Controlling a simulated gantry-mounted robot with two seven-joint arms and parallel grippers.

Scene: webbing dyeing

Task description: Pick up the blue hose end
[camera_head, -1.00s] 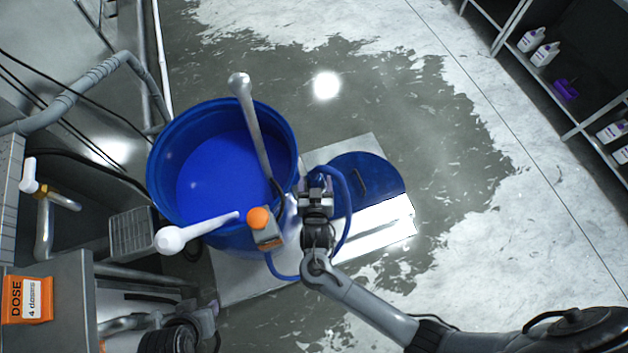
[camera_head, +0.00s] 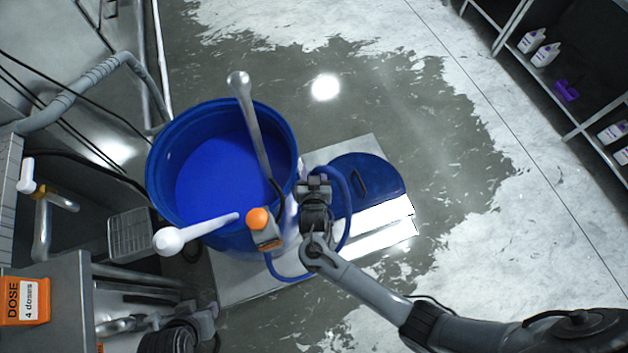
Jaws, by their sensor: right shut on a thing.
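The blue hose (camera_head: 347,228) loops beside the blue drum, near its right wall, with a lower bend under the orange-topped grey device. My right gripper (camera_head: 314,186) is at the top of this loop, just right of the drum's rim, and is shut on the hose. The gripper body hides the gripped part, so the hose end itself is not clearly visible. Part of my left arm shows at the lower left edge, dark and partly cut off; its fingertips cannot be made out.
The open blue drum (camera_head: 157,207) holds blue liquid, with a grey rod and a white-headed paddle (camera_head: 195,231) over it. A blue lid (camera_head: 378,186) lies right of it. An orange dose box (camera_head: 24,300) is lower left. Shelves with bottles (camera_head: 546,54) stand upper right. The middle floor is clear.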

